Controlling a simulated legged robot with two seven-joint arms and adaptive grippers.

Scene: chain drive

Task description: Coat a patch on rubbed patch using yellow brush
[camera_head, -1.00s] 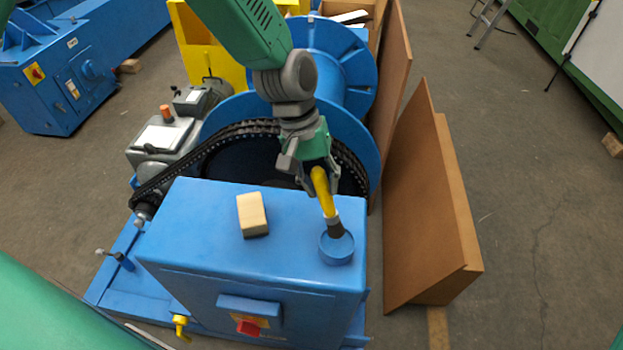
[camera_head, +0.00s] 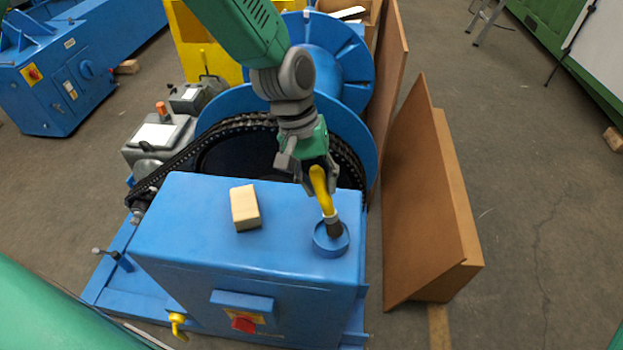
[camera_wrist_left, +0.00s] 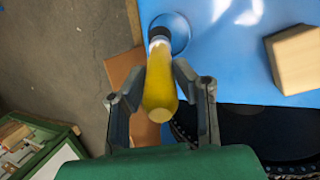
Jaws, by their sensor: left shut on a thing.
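The yellow brush (camera_head: 319,185) points down, with its dark bristle end in the round blue pot (camera_head: 330,251) on the blue housing top (camera_head: 180,225). My left gripper (camera_head: 318,172) is shut on the brush handle. In the left wrist view the yellow handle (camera_wrist_left: 160,85) lies between the fingers of my left gripper (camera_wrist_left: 160,78), and its tip is in the blue pot (camera_wrist_left: 176,25). A pale wooden block (camera_head: 245,210) sits on the housing top left of the pot. I cannot make out a rubbed patch. My right gripper is not in view.
A black chain (camera_head: 200,148) and a large blue wheel (camera_head: 345,117) stand behind the housing. Brown boards (camera_head: 425,200) lean to the right. A red switch (camera_head: 244,324) is on the housing front. The housing top left of the block is clear.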

